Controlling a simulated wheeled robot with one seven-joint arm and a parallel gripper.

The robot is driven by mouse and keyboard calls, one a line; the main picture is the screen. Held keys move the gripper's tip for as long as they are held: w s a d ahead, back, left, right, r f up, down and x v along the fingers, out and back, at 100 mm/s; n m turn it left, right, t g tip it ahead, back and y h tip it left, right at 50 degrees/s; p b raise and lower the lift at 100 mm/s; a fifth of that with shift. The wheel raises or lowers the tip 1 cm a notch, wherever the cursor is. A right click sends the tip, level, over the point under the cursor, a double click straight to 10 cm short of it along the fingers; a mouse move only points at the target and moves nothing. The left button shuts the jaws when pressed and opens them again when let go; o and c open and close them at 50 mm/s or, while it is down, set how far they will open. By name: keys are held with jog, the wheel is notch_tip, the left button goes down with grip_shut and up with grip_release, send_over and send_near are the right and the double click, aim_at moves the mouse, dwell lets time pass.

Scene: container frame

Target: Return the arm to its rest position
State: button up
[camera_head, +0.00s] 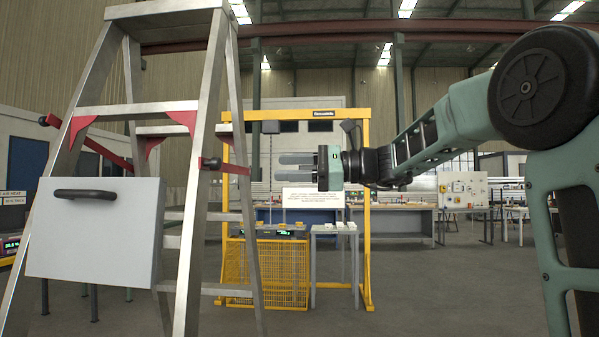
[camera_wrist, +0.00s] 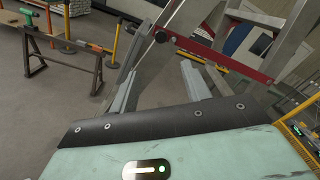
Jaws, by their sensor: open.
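My arm (camera_head: 430,140) reaches in from the right in the head view. It is stretched out roughly level towards the middle of the picture. My gripper (camera_head: 283,167) is at its end, with the two grey fingers pointing left and a gap between them. It is open and empty. The fingers point towards the stepladder (camera_head: 205,140) and look apart from it. In the wrist view my gripper (camera_wrist: 160,70) shows its two fingers spread, with nothing between them. The ladder's legs and red brace (camera_wrist: 225,62) lie beyond them.
A grey panel box with a black handle (camera_head: 95,235) is in front of the ladder at left. A yellow frame (camera_head: 366,220) with a mesh guard stands behind my gripper. Benches (camera_head: 395,222) line the back. A trestle (camera_wrist: 65,62) shows in the wrist view. Floor at centre right is clear.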

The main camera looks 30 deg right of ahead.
jog(key=shift+v, duration=0.9)
jog(key=s+a+f+n+g+h+p, duration=0.25)
jog(key=s+a+f+n+g, duration=0.3)
jog(key=a+f, duration=0.5)
jog(key=s+a+f+n+g+h+p, duration=0.1)
jog(key=s+a+f+n+g+h, duration=0.35)
jog(key=s+a+f, duration=0.45)
jog(key=s+f+n+h+p, duration=0.3)
jog(key=s+f+n+h, duration=0.4)
jog(key=s+f+n, duration=0.6)
jog(key=s+n, duration=0.3)
jog(key=shift+f+g, duration=0.3)
jog(key=shift+c, duration=0.3)
